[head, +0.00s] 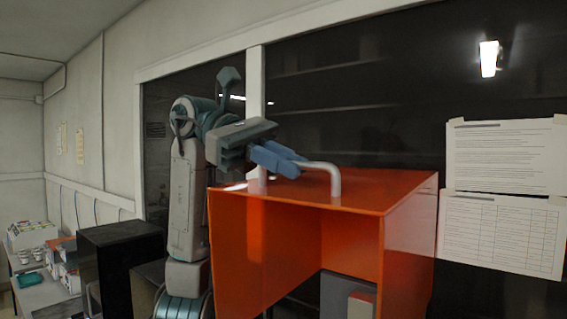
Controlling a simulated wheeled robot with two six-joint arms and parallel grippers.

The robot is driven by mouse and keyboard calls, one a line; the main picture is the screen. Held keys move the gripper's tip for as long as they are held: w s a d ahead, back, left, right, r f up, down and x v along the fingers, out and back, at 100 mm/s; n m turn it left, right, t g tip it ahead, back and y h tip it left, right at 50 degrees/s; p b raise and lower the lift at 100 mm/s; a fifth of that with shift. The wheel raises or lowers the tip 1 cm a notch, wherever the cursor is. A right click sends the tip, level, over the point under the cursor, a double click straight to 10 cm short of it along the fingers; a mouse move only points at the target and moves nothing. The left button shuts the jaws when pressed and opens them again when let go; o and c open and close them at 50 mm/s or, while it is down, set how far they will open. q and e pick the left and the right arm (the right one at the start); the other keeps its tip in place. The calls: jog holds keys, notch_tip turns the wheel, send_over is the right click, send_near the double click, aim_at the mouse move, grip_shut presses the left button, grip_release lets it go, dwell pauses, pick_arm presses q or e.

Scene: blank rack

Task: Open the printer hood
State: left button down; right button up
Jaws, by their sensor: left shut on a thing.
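The printer hood (395,192) is a glossy orange box-shaped cover in the middle of the head view. A pale bar handle (334,178) stands on the top panel. My left gripper (281,160), with blue fingers, comes in from the left above the top panel and is shut on the handle. The fingers hide part of the bar. Inside and below the hood, part of a dark grey body (340,291) shows, cut off by the bottom edge. My right gripper is out of view.
A black cabinet (120,255) stands left of the hood. Further left, a table (42,292) holds boxes and small items. A dark window wall with a white frame (255,85) is behind the hood. Paper sheets (505,157) hang at the right.

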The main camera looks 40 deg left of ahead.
aim_at(245, 186)
pick_arm(q)
jog(key=c, duration=1.7)
grip_release()
jog(key=shift+o, duration=1.1)
jog(key=shift+w, duration=0.15)
jog(key=shift+w+f, duration=0.1)
jog(key=shift+w, duration=0.05)
jog(key=shift+a, duration=0.25)
jog(key=b+v, duration=0.3)
jog(key=v, duration=0.4)
jog(key=shift+a, duration=0.25)
jog(key=shift+a+r+p, duration=0.6)
jog(key=shift+a, duration=0.05)
jog(key=shift+a+r+p, duration=0.1)
jog(key=shift+a+p, duration=0.25)
jog(key=shift+a, duration=0.35)
